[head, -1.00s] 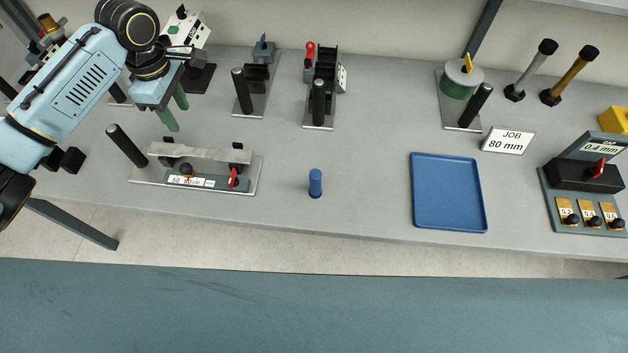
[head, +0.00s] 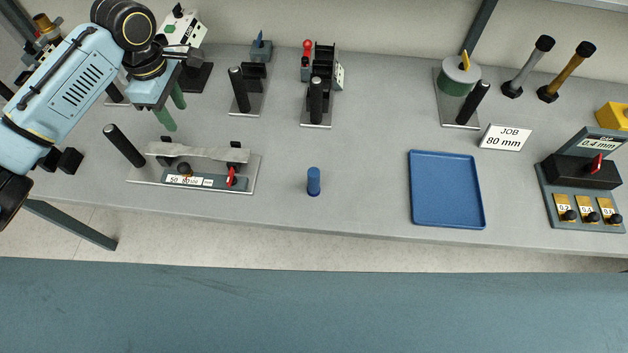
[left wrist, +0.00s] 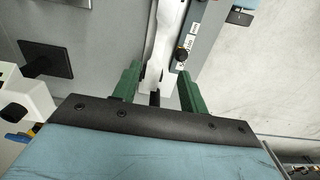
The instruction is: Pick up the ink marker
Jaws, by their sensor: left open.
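A short blue cylinder that looks like the ink marker (head: 313,181) stands upright near the front edge of the grey bench, left of the blue tray. My left gripper (head: 172,108) is open, with its green fingers apart above the back left of the bench. It is well to the left of the blue cylinder and farther back. In the left wrist view the open fingers (left wrist: 158,84) have the end of a pale strip and a black post in the gap beyond them. The blue cylinder does not show there. My right gripper is not in view.
A fixture plate (head: 250,182) with a pale strip, a red lever and a black post (head: 124,145) stands between my left gripper and the front edge. The blue tray (head: 447,190) lies to the right. The bench around the blue cylinder is clear. Several fixtures stand along the back.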

